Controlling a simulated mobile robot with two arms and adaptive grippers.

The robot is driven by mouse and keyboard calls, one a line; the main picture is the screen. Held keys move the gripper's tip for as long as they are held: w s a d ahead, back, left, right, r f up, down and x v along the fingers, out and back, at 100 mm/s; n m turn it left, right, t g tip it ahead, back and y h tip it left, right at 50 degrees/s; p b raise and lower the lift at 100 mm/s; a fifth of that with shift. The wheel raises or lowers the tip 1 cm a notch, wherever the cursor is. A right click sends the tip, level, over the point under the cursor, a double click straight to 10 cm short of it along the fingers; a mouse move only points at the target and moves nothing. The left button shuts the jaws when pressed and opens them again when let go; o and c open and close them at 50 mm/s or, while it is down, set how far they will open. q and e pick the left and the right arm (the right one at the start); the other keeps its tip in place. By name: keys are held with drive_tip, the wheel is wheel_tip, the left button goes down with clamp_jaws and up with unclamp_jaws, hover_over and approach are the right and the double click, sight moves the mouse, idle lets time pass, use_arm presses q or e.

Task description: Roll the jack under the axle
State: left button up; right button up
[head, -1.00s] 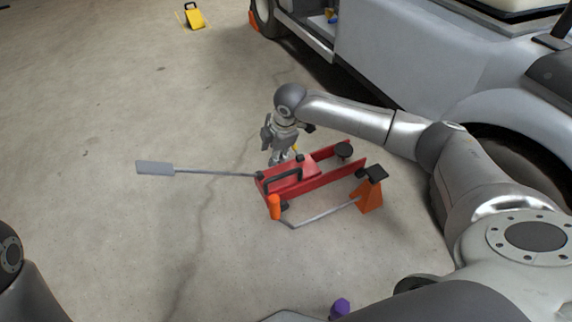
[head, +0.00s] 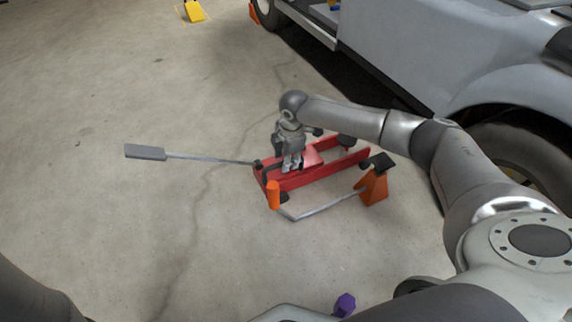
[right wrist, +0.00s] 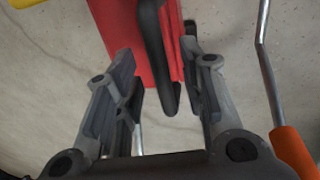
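The red floor jack (head: 345,163) sits on the concrete beside the grey vehicle (head: 430,60), apart from it. Its long lever with a flat grey end (head: 145,152) points left. A round black saddle (head: 346,140) is at its right end. My right gripper (head: 291,168) is low over the jack's left part, hiding most of its carry handle. In the right wrist view, the black handle (right wrist: 152,40) runs between the two open fingers, with the red body (right wrist: 118,25) beyond. The axle is hidden. My left gripper is out of view.
An orange stand with a black top (head: 373,188) is close in front of the jack. A bent grey bar with an orange grip (head: 273,195) lies beside it. A purple object (head: 344,304) is near my base. The floor at left is clear.

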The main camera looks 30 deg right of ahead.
drive_tip(key=shift+w+f, duration=0.1)
drive_tip(key=shift+f, duration=0.4)
clamp_jaws()
